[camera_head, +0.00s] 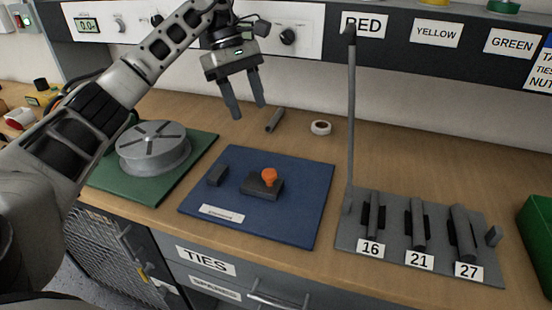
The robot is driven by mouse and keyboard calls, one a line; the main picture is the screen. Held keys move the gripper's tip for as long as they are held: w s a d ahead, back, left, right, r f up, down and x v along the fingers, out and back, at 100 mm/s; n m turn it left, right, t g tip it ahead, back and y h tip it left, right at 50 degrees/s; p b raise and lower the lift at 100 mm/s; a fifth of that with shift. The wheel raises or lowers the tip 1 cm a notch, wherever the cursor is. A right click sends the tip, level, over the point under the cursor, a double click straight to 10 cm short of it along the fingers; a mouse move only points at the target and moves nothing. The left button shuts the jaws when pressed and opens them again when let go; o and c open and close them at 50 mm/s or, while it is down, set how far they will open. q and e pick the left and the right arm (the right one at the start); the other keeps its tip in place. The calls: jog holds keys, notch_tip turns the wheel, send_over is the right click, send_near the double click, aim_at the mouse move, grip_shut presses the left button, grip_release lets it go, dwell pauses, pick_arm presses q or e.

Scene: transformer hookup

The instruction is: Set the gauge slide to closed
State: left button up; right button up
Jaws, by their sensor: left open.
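My left gripper (249,110) hangs open and empty above the back of the bench, its two fingers apart and pointing down. In front of it lies a blue mat (305,213). On the mat is a dark block (259,189) with an orange knob (269,175), and a smaller dark block (217,175) stands apart to its left. To the right is a grey gauge board (350,228) with several dark bars above the labels 16, 21 and 27. I cannot tell for certain which part is the gauge slide. My right gripper is not in view.
A green mat with a grey round reel (152,148) lies at left, under my left arm. A thin upright post (351,110) rises beside the gauge board. A grey rod (275,120) and a white ring (320,128) lie at the back. A green bin (537,235) stands far right.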

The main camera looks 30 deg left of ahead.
aim_at(267, 172)
pick_arm(q)
jog(key=x, duration=1.4)
jog(key=shift+s+d+p, duration=0.15)
jog(key=shift+s+p, duration=0.05)
jog(key=shift+p, duration=0.15)
jog(key=shift+d+f, duration=0.1)
jog(key=shift+f, duration=0.25)
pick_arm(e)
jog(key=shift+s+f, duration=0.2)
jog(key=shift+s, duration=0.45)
pick_arm(q)
grip_shut()
jog(key=shift+a, duration=0.25)
jog(key=a+b, duration=0.1)
jog(key=a, duration=0.1)
jog(key=s+a+b, duration=0.1)
jog(key=a, duration=0.2)
jog(key=shift+s+a+b, duration=0.15)
jog(key=shift+s+b, duration=0.05)
jog(key=shift+b, duration=0.2)
jog(key=shift+a, duration=0.15)
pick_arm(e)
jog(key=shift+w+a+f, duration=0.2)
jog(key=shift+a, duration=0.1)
